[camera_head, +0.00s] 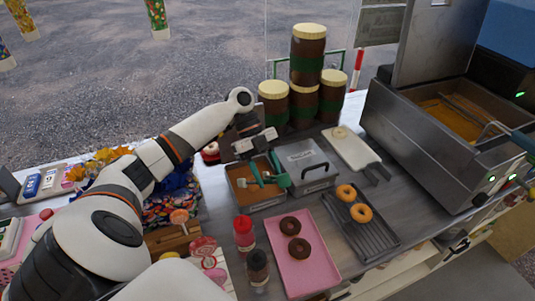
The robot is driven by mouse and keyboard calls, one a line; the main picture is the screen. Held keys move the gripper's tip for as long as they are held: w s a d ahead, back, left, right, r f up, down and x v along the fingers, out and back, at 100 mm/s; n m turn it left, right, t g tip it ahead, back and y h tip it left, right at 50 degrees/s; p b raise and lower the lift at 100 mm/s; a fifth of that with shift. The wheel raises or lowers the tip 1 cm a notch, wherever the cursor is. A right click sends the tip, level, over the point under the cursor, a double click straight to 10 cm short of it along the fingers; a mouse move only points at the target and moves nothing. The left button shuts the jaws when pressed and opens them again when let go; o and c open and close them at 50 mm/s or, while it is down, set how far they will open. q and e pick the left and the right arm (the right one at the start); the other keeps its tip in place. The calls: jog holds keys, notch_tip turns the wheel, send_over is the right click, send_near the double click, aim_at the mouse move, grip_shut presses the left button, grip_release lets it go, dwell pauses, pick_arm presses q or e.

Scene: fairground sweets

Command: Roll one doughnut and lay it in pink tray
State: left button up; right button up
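The pink tray (318,274) lies on the counter at the lower middle with two dark chocolate doughnuts (299,248) in it. Two golden ring doughnuts (361,213) lie on a dark cooling rack (378,238) to its right. A metal tub (262,206) of brown, sugar-like powder stands behind the pink tray. My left gripper (267,174) points down over this tub, its teal fingers apart and low near the powder. I see no doughnut clearly between them, though the view is small there. My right gripper is not seen.
A lidded grey box (306,163) stands right beside the tub. Red (244,234) and dark (257,268) bottles stand left of the pink tray. Stacked jars (305,75) are behind, a white board (352,150) with a pale doughnut and a fryer (420,140) to the right.

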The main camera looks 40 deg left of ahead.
pick_arm(q)
notch_tip(320, 180, up, 9)
jog(key=p, duration=0.6)
jog(key=shift+p, duration=0.35)
